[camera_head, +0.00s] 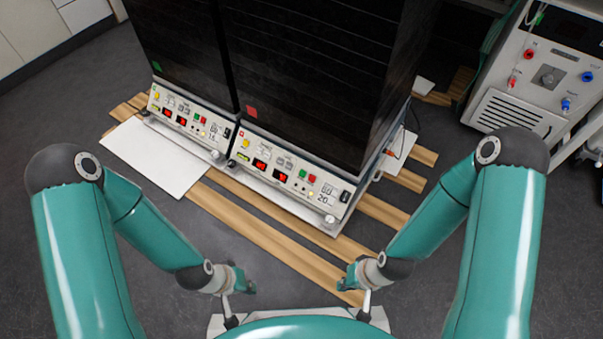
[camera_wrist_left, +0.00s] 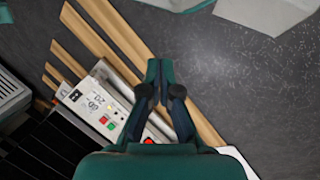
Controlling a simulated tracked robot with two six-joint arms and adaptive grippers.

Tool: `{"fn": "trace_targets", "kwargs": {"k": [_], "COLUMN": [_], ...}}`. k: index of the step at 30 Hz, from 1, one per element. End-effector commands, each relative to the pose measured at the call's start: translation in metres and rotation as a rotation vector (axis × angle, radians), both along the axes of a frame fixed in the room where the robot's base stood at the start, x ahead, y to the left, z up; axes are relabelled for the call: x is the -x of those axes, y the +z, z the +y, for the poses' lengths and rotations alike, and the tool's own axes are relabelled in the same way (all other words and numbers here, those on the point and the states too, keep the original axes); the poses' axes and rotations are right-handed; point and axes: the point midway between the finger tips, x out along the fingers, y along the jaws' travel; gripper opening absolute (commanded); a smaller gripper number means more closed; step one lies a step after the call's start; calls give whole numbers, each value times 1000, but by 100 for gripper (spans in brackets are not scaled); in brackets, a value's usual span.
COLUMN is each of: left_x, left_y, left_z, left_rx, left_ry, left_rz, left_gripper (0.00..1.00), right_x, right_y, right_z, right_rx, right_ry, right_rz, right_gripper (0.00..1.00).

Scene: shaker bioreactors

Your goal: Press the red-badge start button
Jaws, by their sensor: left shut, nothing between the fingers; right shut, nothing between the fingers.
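The red-badge shaker is the dark cabinet on the right, with a red badge (camera_head: 251,111) at its lower left corner. Its white front panel (camera_head: 272,180) has red displays, a green button (camera_head: 302,174) and a red button (camera_head: 312,178) side by side; labels are too small to read. In the left wrist view the green button (camera_wrist_left: 111,125) and red button (camera_wrist_left: 103,119) show left of the fingers. My left gripper (camera_head: 250,287) is shut and empty, in front of and below the panel, apart from it. My right gripper (camera_head: 343,284) is shut and empty, further right.
A similar shaker with a green badge (camera_head: 157,66) stands to the left, with its own panel (camera_head: 190,121). Wooden slats (camera_head: 260,232) and a white plate (camera_head: 155,156) lie on the dark floor in front. A grey machine (camera_head: 530,85) stands at the right.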

Motion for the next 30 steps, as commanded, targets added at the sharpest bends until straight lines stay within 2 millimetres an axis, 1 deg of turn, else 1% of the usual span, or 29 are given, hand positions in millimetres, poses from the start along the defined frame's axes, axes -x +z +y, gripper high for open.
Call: {"fn": "trace_targets", "kwargs": {"k": [2,3,5,7,8,9,11,12,14,15,18,21,24,27,30], "left_x": [-12,-21,-40,-71,-86,-109,-145,-171,-209,-232,-279,-311,-329,-338,-342], "left_y": [-3,-6,-11,-20,-24,-30,-38,-43,-48,-50,-50,-46,-39,-34,-31], "left_z": [-2,-10,-14,-19,-21,-25,-33,-39,-49,-56,-72,-86,-96,-102,-105], "left_rx": [-9,-16,-35,-71,-93,-127,-196,-256,-364,-444,-661,-877,-1058,-1187,-1257], "left_ry": [-28,-50,-101,-184,-226,-292,-401,-482,-610,-693,-882,-1036,-1144,-1212,-1247], "left_rz": [-36,-64,-125,-221,-271,-344,-463,-549,-676,-754,-910,-1008,-1056,-1072,-1074], "left_gripper": [0,0,0,0,0,0,0,0,0,0,0,0,0,0,0], "right_x": [0,0,0,0,0,0,0,0,0,0,0,0,0,0,0], "right_y": [3,5,9,15,19,23,31,37,45,50,62,72,78,82,83], "right_z": [0,0,0,0,0,0,0,0,0,0,0,0,0,0,0], "right_rx": [0,0,0,0,0,0,0,0,0,0,0,0,0,0,0], "right_ry": [0,0,0,0,0,0,0,0,0,0,0,0,0,0,0], "right_rz": [0,0,0,0,0,0,0,0,0,0,0,0,0,0,0], "right_gripper": [0,0,0,0,0,0,0,0,0,0,0,0,0,0,0]}}
